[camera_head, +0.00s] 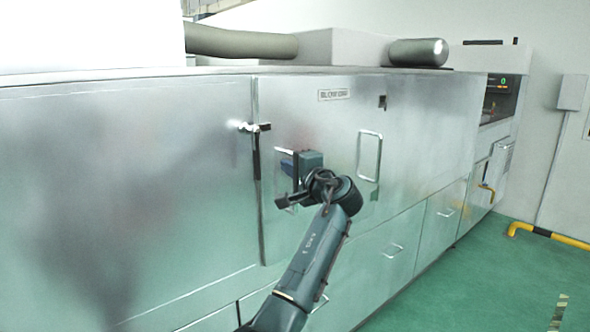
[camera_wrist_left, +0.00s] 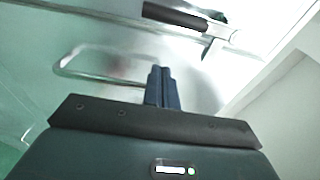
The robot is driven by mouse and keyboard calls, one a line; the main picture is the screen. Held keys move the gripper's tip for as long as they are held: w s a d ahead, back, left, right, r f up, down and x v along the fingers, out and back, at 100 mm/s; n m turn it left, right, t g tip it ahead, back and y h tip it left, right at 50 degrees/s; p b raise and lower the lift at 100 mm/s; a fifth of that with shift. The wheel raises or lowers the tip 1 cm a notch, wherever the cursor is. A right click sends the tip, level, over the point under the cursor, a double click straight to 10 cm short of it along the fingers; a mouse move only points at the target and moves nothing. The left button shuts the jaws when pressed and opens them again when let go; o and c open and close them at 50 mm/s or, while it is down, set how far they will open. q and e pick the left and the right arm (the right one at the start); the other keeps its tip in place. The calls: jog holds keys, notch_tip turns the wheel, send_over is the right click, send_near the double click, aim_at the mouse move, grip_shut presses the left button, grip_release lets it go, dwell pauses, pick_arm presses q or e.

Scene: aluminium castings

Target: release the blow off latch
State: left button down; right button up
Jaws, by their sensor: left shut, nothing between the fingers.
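The latch (camera_head: 252,127) is on the silver cabinet front at the upper left edge of a door panel. It has a bright metal end, and a dark narrow part runs down below it along the seam. In the left wrist view, a black grip (camera_wrist_left: 175,15) on a metal fitting shows at the top, beyond my fingertips and apart from them. My left gripper (camera_head: 286,167) is in front of the door panel, to the right of and below the latch. Its blue fingers (camera_wrist_left: 163,88) are together and empty. My right gripper is in neither view.
A U-shaped door handle (camera_head: 284,180) is partly hidden behind my left gripper; a handle also shows in the wrist view (camera_wrist_left: 85,50). Another handle (camera_head: 369,156) is to the right. Drawers (camera_head: 395,250) line the lower front.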

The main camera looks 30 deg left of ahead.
pick_arm(q)
jog(key=x, duration=0.4)
jog(key=shift+w+a+r+p, duration=0.1)
jog(key=shift+w+a+p, duration=0.1)
jog(key=shift+p, duration=0.15)
jog(key=shift+s+a, duration=0.1)
jog(key=shift+s, duration=0.2)
jog(key=shift+s+a+p, duration=0.15)
jog(key=shift+s+p, duration=0.35)
jog(key=shift+s, duration=0.65)
jog(key=shift+s+a, duration=0.1)
jog(key=shift+s, duration=0.45)
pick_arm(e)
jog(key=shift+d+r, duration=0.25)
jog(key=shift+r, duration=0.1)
pick_arm(q)
jog(key=shift+a, duration=0.1)
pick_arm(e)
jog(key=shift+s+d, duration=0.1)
